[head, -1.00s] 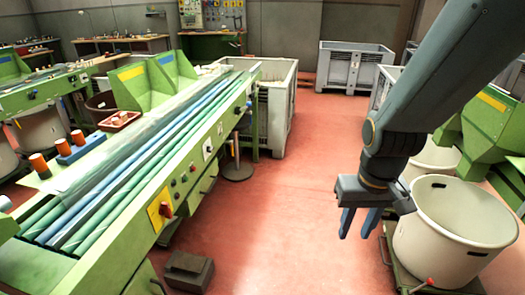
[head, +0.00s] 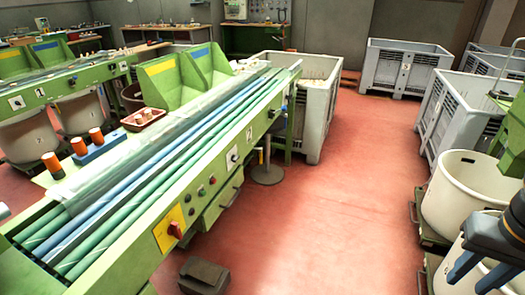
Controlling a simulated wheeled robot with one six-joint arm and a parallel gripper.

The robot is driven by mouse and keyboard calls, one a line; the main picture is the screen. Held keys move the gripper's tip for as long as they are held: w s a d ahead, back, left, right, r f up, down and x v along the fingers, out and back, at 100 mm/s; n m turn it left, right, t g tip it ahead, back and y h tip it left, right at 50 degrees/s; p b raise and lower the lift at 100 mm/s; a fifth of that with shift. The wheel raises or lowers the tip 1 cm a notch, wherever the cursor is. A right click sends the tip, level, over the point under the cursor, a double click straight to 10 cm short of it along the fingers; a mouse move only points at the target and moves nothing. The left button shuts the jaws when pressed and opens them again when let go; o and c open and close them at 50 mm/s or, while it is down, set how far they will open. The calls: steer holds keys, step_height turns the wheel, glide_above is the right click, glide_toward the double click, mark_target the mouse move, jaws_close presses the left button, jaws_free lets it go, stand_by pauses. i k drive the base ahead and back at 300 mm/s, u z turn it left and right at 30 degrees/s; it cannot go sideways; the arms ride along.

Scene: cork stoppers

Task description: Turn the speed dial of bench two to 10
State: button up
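The near green bench (head: 110,262) runs from the lower left toward the back, with blue and green tubes along its top. A dark dial on a white plate (head: 233,157) sits on its side panel; its scale and pointer are too small to read. A small white plate (head: 249,134) beside it bears a mark that looks like a 2. A red switch on a yellow plate (head: 172,229) and small buttons (head: 200,192) sit nearer. My gripper (head: 482,272) is at the lower right, far from the dial, its two blue fingers apart and nothing seen between them.
Open red floor (head: 325,220) lies between the bench and the white tubs (head: 470,190) at right. A dark foot pedal (head: 204,276) and a round-based stool (head: 267,173) stand beside the bench. Grey crates (head: 405,65) stand behind. Another green bench (head: 95,80) is at left.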

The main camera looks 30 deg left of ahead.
mark_target(235, 159)
steer(key=u, duration=0.1)
steer(key=i, duration=0.6)
steer(key=u, duration=0.85)
steer(key=i, duration=0.55)
steer(key=u, duration=0.6)
